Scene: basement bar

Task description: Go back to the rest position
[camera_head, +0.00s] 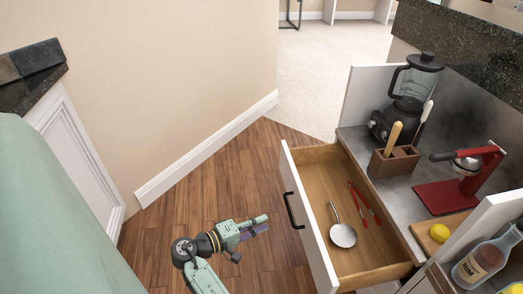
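My gripper (262,223) is at the lower middle of the view, over the wood floor, pointing right. It is just left of the open drawer's white front and apart from the drawer handle (293,211). Its fingers are small and seen from the side, so I cannot tell if they are open or shut. I see no object in it. The drawer (321,183) is pulled out and holds a metal ladle-like utensil (343,235) and a red-handled tool (363,203).
The counter (408,190) on the right bears a blender (412,85), a wooden utensil holder (393,160), a red press (455,190), a lemon (439,233) and a rum bottle (483,262). The floor (205,190) between the wall and drawer is clear. A white cabinet (82,155) stands left.

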